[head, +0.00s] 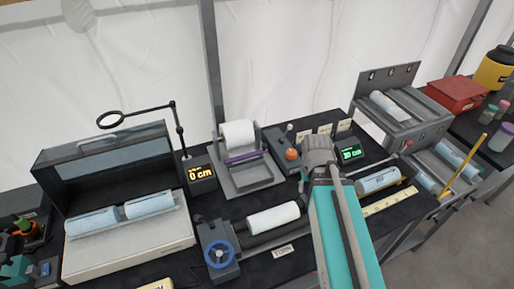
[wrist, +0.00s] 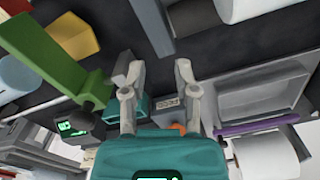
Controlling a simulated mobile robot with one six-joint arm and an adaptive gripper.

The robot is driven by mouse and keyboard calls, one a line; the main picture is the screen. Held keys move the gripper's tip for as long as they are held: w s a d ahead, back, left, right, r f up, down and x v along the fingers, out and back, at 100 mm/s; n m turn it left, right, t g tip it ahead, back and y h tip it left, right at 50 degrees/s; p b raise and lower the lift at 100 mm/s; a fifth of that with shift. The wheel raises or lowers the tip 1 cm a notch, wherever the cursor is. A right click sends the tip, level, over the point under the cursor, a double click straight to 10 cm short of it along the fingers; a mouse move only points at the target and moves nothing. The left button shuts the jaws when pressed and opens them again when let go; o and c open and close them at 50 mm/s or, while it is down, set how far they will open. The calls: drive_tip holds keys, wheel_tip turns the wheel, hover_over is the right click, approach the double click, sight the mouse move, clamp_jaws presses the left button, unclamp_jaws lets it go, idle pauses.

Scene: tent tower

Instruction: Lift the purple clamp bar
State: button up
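The purple clamp bar (head: 244,157) lies across a grey holder (head: 249,180), in front of a white roll (head: 237,133). In the wrist view the bar (wrist: 255,124) shows at the right, between the grey tray and the white roll (wrist: 268,158). My gripper (wrist: 156,78) is open, with its two fingers apart and nothing seen between them. In the head view my gripper (head: 318,158) is right of the bar and apart from it. The arm hides its fingertips there.
A small device with an orange knob (head: 291,154) stands between the holder and my gripper. A display reading 0 cm (head: 202,174) stands left of the holder. A vise with a blue wheel (head: 219,252) and a white cylinder (head: 273,218) are in front. A magnifier arm (head: 150,110) rises at left.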

drive_tip(key=shift+o, duration=1.1)
drive_tip(key=w+a+r+n+p, duration=0.5)
drive_tip(key=w+r+n+p, duration=0.1)
drive_tip(key=w, duration=0.5)
drive_tip(key=shift+w+a+r, duration=0.2)
drive_tip(key=shift+w+r, duration=0.05)
drive_tip(key=shift+r, duration=0.1)
wheel_tip(320, 180, up, 6)
drive_tip(key=n+p, duration=0.6)
drive_tip(key=n, duration=0.1)
hover_over(264, 145)
drive_tip(key=shift+d, duration=0.1)
drive_tip(key=shift+f, duration=0.2)
wheel_tip(264, 145, down, 13)
drive_tip(key=b, duration=1.3)
drive_tip(key=shift+f, duration=0.2)
drive_tip(key=shift+b, duration=0.3)
clamp_jaws()
